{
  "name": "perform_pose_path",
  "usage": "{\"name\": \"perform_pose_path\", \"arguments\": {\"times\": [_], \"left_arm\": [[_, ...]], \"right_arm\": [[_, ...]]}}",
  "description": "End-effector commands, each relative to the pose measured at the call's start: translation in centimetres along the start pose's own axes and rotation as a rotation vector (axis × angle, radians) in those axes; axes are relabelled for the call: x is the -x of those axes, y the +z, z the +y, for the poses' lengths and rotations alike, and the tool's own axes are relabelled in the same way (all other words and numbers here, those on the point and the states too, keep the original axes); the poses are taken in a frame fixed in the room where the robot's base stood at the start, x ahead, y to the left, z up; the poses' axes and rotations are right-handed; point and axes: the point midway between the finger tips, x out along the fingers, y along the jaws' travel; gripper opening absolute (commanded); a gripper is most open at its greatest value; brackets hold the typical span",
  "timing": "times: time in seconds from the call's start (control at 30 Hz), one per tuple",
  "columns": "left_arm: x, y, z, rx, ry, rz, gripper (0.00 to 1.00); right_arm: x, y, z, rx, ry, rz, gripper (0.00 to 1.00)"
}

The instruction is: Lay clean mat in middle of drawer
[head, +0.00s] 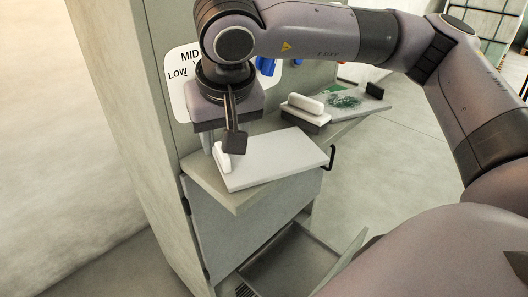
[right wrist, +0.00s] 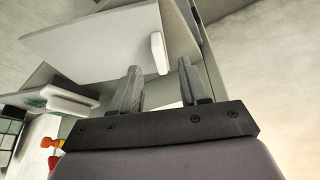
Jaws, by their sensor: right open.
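A pale flat mat (head: 275,160) lies on the cabinet's grey ledge (head: 232,200), with a small white raised grip (head: 221,156) at its left end. The mat also shows in the right wrist view (right wrist: 90,40), with the grip (right wrist: 158,53) at its near edge. My right gripper (head: 222,145) is open and points down over the grip. In the right wrist view its fingertips (right wrist: 158,70) stand apart, with the grip ahead between them; contact cannot be told. An open, empty-looking drawer (head: 290,262) is low in the cabinet, partly cut off. My left gripper is out of view.
A white rounded bar on a dark-based block (head: 303,110) stands behind the mat. Farther back is a pale board with green netting (head: 345,102) and a small black block (head: 375,90). A black handle (head: 330,158) sits at the ledge's right end.

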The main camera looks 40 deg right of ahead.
Motion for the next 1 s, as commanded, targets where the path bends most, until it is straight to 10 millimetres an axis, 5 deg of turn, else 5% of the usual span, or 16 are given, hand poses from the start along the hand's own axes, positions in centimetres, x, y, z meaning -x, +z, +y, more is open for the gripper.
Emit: {"name": "perform_pose_path", "arguments": {"times": [0.33,0.63,0.67,0.8,1.0], "left_arm": [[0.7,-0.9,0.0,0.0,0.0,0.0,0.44],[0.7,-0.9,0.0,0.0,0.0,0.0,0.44],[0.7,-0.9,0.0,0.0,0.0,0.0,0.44],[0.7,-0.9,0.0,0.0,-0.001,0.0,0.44],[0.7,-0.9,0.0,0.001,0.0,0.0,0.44]], "right_arm": [[-4.5,-0.6,0.2,-0.003,-0.002,-0.003,0.45],[-5.2,-0.6,0.1,-0.004,-0.003,-0.002,0.45],[-5.2,-0.6,0.1,-0.004,-0.003,-0.002,0.41],[-5.2,-0.6,0.1,-0.004,-0.003,-0.002,0.0],[-5.2,-0.6,0.1,-0.004,-0.003,-0.001,0.0]]}}
